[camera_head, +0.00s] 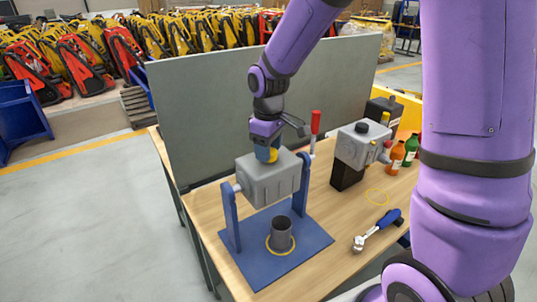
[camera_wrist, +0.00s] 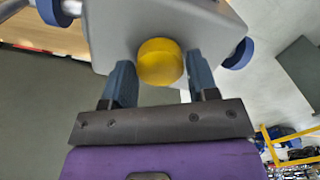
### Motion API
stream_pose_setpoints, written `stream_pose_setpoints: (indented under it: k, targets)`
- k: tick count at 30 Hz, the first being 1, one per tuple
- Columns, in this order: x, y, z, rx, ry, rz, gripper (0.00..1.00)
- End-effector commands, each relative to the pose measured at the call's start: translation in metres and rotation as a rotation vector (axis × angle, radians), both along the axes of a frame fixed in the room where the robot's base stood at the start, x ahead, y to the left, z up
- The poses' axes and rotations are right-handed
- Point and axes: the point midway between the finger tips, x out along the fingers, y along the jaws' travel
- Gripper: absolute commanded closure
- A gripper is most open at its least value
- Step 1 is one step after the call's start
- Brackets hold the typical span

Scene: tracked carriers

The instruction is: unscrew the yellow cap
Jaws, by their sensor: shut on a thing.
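The yellow cap (camera_head: 273,156) sits on top of a grey tank (camera_head: 268,184), which hangs between the uprights of a blue stand (camera_head: 230,218). My gripper (camera_head: 266,150) comes down on the cap from above. In the wrist view the yellow cap (camera_wrist: 160,62) lies between the two blue fingers of my gripper (camera_wrist: 162,76), one on each side, and the gripper is shut on it. The cap is against the tank (camera_wrist: 108,32). The cap's threads are hidden. A red-handled lever (camera_head: 315,124) stands at the right side of the stand.
To the right are a second grey tank (camera_head: 362,147), orange (camera_head: 397,157) and green (camera_head: 411,151) bottles, and a blue-handled tool (camera_head: 378,229). A grey panel (camera_head: 205,110) rises behind the table.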

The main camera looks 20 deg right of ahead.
Motion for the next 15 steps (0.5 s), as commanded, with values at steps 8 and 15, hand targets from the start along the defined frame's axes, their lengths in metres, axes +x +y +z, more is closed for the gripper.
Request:
stream_pose_setpoints:
  k: [8,15]
  targets:
    - [-0.0005,-0.0008,-0.0009,0.0,0.003,0.34,0.66]
    - [-0.0006,-0.0006,-0.0009,0.0,0.003,0.496,0.66]
